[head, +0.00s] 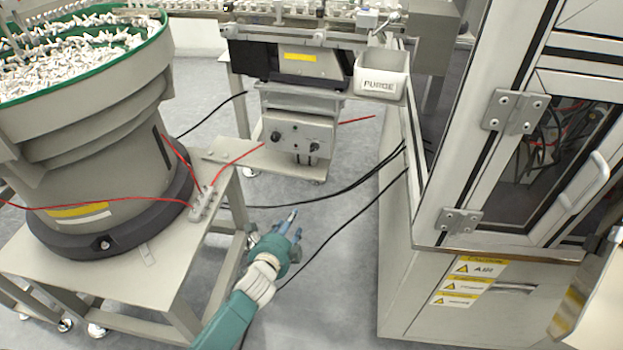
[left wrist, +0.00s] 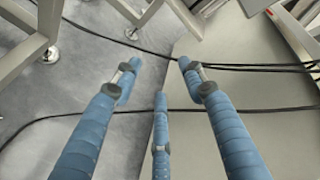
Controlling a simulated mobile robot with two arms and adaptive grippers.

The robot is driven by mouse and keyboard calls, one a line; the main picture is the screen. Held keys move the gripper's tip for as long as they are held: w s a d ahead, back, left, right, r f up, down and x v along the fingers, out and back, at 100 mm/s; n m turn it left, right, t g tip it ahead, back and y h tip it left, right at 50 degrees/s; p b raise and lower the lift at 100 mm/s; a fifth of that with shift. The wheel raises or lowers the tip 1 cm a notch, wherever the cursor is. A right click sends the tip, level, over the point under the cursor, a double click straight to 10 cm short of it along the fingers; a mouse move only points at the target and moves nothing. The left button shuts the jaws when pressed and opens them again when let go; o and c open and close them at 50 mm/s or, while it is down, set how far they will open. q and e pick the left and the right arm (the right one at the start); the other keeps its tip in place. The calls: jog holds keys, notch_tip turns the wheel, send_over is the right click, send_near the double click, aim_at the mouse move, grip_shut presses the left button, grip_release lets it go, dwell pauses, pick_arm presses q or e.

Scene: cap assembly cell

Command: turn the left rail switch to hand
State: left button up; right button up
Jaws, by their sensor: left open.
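A light grey control box (head: 298,135) sits on a stand under the rail in the head view. Its front carries a dark knob on the left (head: 276,136) and another on the right (head: 314,146). Their exact positions are too small to read, and no label tells which is the rail switch. My left gripper (head: 290,225) is below and in front of the box, clearly apart from it, over the floor. In the left wrist view its blue fingers (left wrist: 158,78) are spread with nothing between them. The box does not show in that view. My right gripper is not in view.
A bowl feeder (head: 100,150) full of white parts stands on a table (head: 140,285) at left. A PURGE bin (head: 381,75) hangs right of the box. A cabinet (head: 440,290) stands at right. Red and black cables (head: 330,190) run nearby; the floor between is otherwise open.

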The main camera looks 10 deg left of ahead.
pick_arm(q)
jog(key=w+d+r+m+t+b, duration=0.25)
jog(key=w+r+m+b, duration=0.2)
jog(key=r, duration=0.35)
jog(key=m+t+b, duration=0.1)
jog(key=m+t, duration=0.1)
send_near(312, 150)
jog(key=shift+h, duration=0.3)
jog(key=w, duration=0.2)
jog(key=w+b, duration=0.1)
jog(key=w, duration=0.2)
jog(key=w+b, duration=0.1)
jog(key=w, duration=0.1)
jog(key=shift+w+d, duration=0.3)
jog(key=shift+w, duration=0.75)
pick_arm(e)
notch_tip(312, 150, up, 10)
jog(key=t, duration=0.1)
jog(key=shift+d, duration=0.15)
pick_arm(q)
grip_shut()
